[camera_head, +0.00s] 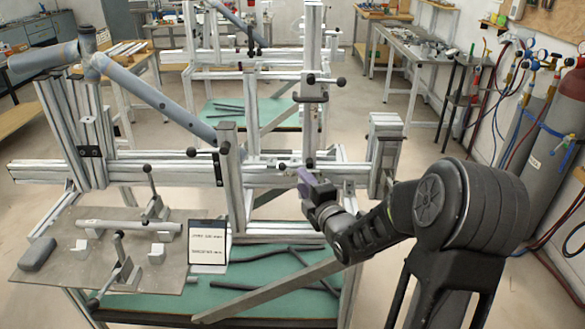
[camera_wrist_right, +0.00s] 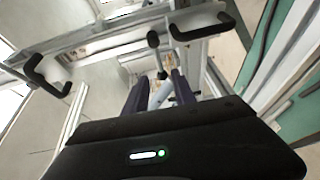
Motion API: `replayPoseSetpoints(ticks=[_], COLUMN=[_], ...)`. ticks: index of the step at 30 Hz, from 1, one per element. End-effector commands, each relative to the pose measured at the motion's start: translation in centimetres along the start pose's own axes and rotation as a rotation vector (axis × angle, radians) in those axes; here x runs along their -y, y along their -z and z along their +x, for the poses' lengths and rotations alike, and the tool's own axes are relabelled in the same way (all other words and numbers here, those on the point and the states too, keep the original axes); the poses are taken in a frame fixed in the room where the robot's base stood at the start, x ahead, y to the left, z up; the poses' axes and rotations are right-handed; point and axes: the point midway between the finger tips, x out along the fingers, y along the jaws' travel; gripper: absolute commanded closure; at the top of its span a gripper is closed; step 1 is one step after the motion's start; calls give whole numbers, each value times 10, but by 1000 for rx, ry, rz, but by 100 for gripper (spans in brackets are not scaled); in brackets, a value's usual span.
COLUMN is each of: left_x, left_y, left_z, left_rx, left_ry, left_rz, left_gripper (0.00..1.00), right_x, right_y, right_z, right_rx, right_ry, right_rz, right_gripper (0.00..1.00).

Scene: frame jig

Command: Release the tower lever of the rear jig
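In the head view the jig's tall tower post (camera_head: 313,45) stands right of centre, with a dark clamp (camera_head: 310,97) and black lever knobs (camera_head: 341,82) on it. My right gripper (camera_head: 306,177) is low in front of the tower, near a black knob (camera_head: 310,163) at the beam. In the right wrist view my right gripper (camera_wrist_right: 158,88) has its purple fingers apart. A pale rod shows between them, and a stem with a black knob (camera_wrist_right: 153,39) lies beyond; contact cannot be told. Which knob is the tower lever is unclear. My left gripper is not visible.
A plate with tube holders and levers (camera_head: 60,262) is at the lower left, beside a small sign (camera_head: 208,243). Black handles (camera_wrist_right: 203,27) flank the fingers in the wrist view. Gas cylinders (camera_head: 560,110) stand at the right. Dark tubes lie on a green shelf (camera_head: 245,305).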

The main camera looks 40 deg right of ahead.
Motion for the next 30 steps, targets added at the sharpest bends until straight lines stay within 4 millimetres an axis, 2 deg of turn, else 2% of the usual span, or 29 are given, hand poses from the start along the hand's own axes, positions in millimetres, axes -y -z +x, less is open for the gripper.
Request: replayPoseSetpoints(ticks=[5, 12, 18, 27, 30], left_x=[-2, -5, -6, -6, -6], left_y=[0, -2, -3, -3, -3], left_z=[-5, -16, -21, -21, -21], left_rx=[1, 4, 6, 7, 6], left_ry=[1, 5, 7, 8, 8], left_rz=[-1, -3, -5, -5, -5], left_gripper=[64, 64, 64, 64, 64], right_x=[-2, -2, -1, 0, 0], right_y=[0, 1, 0, 0, 0], right_z=[14, 52, 73, 77, 76], right_rx=[-2, -2, 0, 0, 0], right_ry=[1, 1, 1, 0, 0], right_rz=[-1, -1, -1, 0, 0], right_gripper=[68, 68, 68, 68, 75])
